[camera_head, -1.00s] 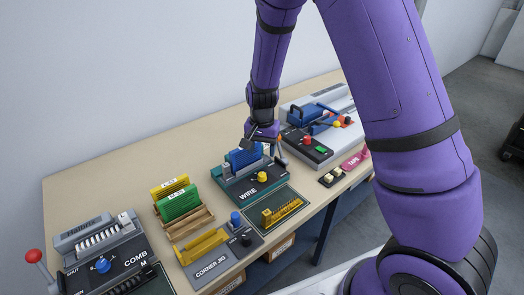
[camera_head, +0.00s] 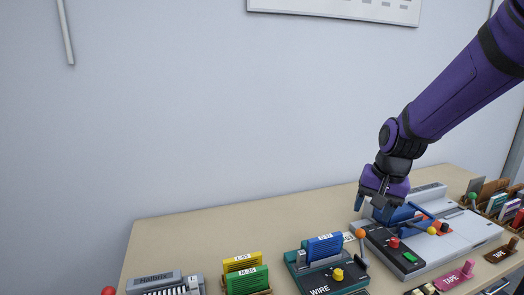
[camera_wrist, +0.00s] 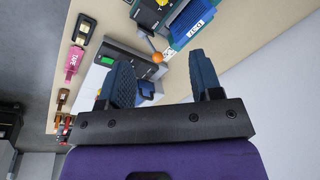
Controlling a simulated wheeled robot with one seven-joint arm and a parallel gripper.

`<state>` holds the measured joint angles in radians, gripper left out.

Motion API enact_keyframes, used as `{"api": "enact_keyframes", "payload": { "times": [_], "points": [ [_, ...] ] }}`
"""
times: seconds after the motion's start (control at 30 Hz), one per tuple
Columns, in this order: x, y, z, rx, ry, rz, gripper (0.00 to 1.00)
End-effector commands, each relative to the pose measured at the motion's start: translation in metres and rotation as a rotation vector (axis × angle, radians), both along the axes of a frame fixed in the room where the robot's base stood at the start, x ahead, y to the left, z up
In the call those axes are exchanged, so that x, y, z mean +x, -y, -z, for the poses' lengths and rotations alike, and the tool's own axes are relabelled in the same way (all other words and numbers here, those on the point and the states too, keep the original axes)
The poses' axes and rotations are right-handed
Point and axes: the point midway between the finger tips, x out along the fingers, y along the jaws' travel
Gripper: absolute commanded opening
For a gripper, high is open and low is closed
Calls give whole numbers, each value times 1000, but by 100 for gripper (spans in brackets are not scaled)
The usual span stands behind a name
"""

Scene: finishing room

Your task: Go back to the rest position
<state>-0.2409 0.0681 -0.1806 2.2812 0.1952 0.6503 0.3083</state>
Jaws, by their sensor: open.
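My gripper (camera_head: 376,203) is open and empty. In the head view it hangs at the end of my purple arm, over or just in front of the grey machine with the blue frame (camera_head: 400,214), right of the wire machine (camera_head: 330,277). In the wrist view its two blue ribbed fingers (camera_wrist: 163,83) are spread apart with nothing between them. A blue booklet (camera_head: 325,246) stands upright in the wire machine, and it also shows in the wrist view (camera_wrist: 190,22), apart from the fingers.
Yellow (camera_head: 241,262) and green (camera_head: 247,280) booklets stand in a rack left of the wire machine. The comb machine (camera_head: 165,283) is at the lower left. A pink tape tag (camera_head: 455,277) lies at the front right. The table's back left (camera_head: 210,232) is clear.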

Motion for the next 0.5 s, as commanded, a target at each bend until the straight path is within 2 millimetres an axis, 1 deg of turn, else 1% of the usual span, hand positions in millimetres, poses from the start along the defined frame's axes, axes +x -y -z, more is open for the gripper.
{"api": "enact_keyframes", "payload": {
  "times": [0.03,0.2,0.4,0.5],
  "points": [
    [-10,3,-15,2,24,-19,59],
    [-44,13,-53,-5,83,-87,59],
    [-88,23,-90,-32,157,-165,59],
    [-112,28,-104,-55,192,-201,59]
  ]
}}
